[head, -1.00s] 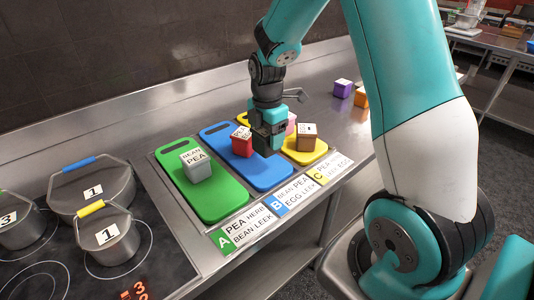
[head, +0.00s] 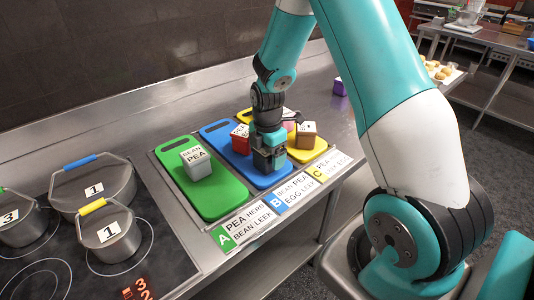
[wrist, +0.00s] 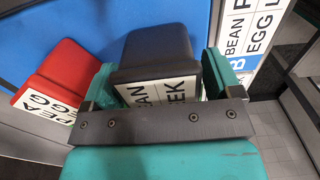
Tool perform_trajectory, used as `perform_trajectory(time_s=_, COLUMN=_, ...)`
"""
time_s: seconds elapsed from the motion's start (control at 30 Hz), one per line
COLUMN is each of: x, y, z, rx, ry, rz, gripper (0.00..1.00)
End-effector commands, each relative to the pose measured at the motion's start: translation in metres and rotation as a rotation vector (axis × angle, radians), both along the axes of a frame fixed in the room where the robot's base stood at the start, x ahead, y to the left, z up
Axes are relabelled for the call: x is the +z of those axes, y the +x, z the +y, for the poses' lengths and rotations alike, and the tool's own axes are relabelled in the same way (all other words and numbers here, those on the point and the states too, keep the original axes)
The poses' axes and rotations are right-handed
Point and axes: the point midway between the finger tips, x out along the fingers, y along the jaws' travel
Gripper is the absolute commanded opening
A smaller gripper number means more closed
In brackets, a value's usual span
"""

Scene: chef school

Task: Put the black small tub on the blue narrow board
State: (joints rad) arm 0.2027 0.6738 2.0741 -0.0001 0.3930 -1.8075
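The black small tub (wrist: 157,50), with a white label reading BEAN and partly LEEK, sits between the two teal fingers of my gripper (wrist: 160,82) in the wrist view. The fingers lie close on both sides, and my gripper looks shut on it. The blue narrow board (head: 214,134) lies between the green and yellow boards. It also fills the wrist view's background (wrist: 85,30). In the head view my gripper (head: 268,163) is low over the board's front part. The tub is hard to make out there, and I cannot tell whether it touches the board.
A red tub (head: 240,138) stands on the blue board behind and left of my gripper. A grey tub (head: 196,162) is on the green board (head: 215,203). A brown tub (head: 306,135) and a pink tub stand on the yellow board (head: 318,146). Pots (head: 105,232) stand left.

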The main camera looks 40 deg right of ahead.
Motion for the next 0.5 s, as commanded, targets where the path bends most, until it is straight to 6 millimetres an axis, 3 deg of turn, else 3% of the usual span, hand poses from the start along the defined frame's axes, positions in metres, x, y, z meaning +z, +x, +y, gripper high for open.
perform_trajectory(time_s=0.3, x=0.002, y=0.000, z=0.000, rx=0.000, ry=0.000, rz=0.000, gripper=0.91)
perform_trajectory(time_s=0.5, x=0.024, y=0.001, z=0.000, rx=0.000, ry=-0.001, rz=-0.006, gripper=0.91)
